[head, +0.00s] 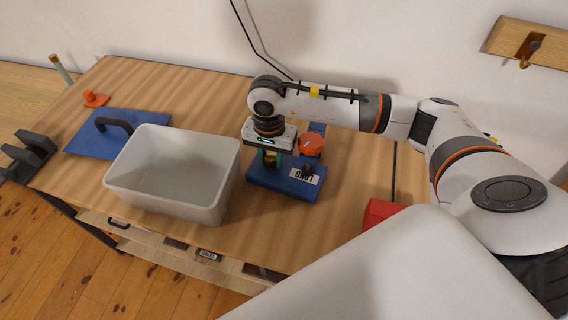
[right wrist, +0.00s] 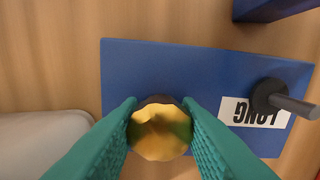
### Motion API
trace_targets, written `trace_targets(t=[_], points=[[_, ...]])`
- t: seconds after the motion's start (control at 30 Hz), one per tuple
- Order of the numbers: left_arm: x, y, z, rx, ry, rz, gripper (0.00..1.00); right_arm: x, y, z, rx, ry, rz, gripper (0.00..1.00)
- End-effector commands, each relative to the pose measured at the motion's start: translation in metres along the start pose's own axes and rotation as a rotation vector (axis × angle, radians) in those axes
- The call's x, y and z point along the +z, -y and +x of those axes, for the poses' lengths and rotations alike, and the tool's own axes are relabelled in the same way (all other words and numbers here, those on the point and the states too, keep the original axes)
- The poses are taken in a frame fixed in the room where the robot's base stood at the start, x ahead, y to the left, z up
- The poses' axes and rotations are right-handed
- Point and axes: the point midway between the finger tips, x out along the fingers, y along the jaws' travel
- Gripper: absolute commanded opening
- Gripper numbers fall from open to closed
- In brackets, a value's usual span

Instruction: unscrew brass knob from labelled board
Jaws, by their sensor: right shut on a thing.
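The brass knob (right wrist: 160,130) has a scalloped rim and sits between the teal fingers of my right gripper (right wrist: 160,125), which is shut on it. In the head view, the right gripper (head: 270,158) points down at the left part of the labelled board (head: 276,182). The board is a blue plate on the table, and it also shows in the right wrist view (right wrist: 170,65). Its white label (head: 305,176) reads "LONG" upside down. A dark post with a lever (right wrist: 280,98) stands beside the label. A dark collar shows behind the knob.
A white bin (head: 175,170) stands close left of the board. A blue board with a dark handle (head: 112,130) lies behind it to the left. An orange round part (head: 311,145) is just behind the labelled board. A red box (head: 380,212) is at the right.

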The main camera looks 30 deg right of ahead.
Motion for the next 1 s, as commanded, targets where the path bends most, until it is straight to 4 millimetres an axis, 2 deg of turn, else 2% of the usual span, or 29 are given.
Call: trace_targets(t=[0.03,0.37,0.43,0.7,0.83,1.0], points=[[-0.001,0.0,0.009,0.0,0.0,0.0,0.72,0.001,0.0,0.004,0.001,0.003,-0.042,0.14],[-0.001,0.0,0.007,0.0,0.0,0.0,0.72,0.0,0.0,0.0,-0.001,0.0,-0.087,0.14],[-0.001,0.0,0.012,0.0,0.0,0.0,0.72,0.0,0.0,0.002,0.0,0.001,-0.111,0.14],[-0.005,0.001,0.057,0.0,0.0,0.0,0.72,0.001,0.0,0.007,0.0,0.003,-0.524,0.14],[-0.005,0.001,0.065,0.0,0.001,0.0,0.72,0.0,0.0,0.004,-0.001,0.001,-0.657,0.14],[-0.005,0.001,0.063,0.0,0.001,0.0,0.72,0.0,0.001,0.0,-0.002,-0.002,-0.689,0.14]])
